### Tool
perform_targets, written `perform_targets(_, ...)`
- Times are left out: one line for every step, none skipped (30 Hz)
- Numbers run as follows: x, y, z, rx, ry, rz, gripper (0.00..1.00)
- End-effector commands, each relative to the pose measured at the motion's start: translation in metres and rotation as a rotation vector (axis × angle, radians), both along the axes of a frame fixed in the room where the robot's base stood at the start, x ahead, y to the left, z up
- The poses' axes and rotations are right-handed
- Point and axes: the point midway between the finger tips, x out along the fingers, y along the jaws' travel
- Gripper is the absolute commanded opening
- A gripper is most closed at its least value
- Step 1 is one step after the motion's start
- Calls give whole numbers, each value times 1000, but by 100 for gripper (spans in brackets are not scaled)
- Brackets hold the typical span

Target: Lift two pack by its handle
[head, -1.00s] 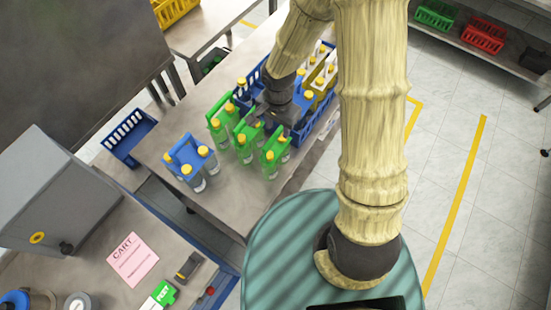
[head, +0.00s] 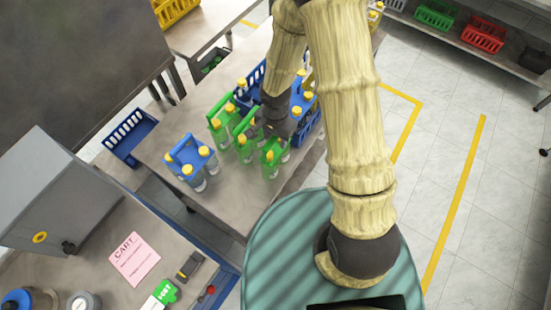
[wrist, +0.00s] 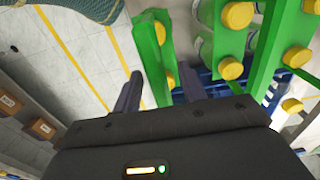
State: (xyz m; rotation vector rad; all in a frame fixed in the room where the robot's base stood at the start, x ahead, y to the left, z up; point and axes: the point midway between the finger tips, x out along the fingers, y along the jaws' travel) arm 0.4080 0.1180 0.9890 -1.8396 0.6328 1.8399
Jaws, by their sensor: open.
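Several green-handled packs of clear bottles with yellow caps stand upright on the table. The nearest green pack (head: 273,153) is at the front right, with the middle green pack (head: 244,140) and the far green pack (head: 219,124) behind it to the left. My gripper (head: 273,129) is just above and behind the nearest pack; my wrist hides its fingertips in the head view. In the wrist view my gripper (wrist: 160,88) is open, and a green handle (wrist: 153,50) shows between the two fingers. I cannot tell whether they touch it.
A blue-handled pack (head: 190,160) stands apart at the table's left. Blue crates stand behind my gripper, and another blue pack (head: 301,98) is close to its right. An empty blue basket (head: 128,136) is left of the table. The steel table (head: 225,200) is bare in front.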

Motion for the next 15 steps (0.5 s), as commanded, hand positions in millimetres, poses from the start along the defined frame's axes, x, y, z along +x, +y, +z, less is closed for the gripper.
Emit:
perform_targets(0, 0, 0, 0, 0, 0, 42)
perform_targets(0, 0, 0, 0, 0, 0, 42)
perform_targets(0, 0, 0, 0, 0, 0, 42)
perform_targets(0, 0, 0, 0, 0, 0, 42)
perform_targets(0, 0, 0, 0, 0, 0, 42)
perform_targets(0, 0, -1, 0, 0, 0, 42)
perform_targets(0, 0, -1, 0, 0, 0, 42)
perform_targets(0, 0, -1, 0, 0, -1, 42)
perform_targets(0, 0, -2, 0, 0, -1, 42)
perform_targets(0, 0, -2, 0, 0, 0, 42)
perform_targets(0, 0, -2, 0, 0, 0, 42)
perform_targets(0, 0, -3, 0, 0, 0, 42)
perform_targets(0, 0, -3, 0, 0, 1, 42)
perform_targets(0, 0, -3, 0, 0, 1, 42)
perform_targets(0, 0, -4, 0, 0, 1, 42)
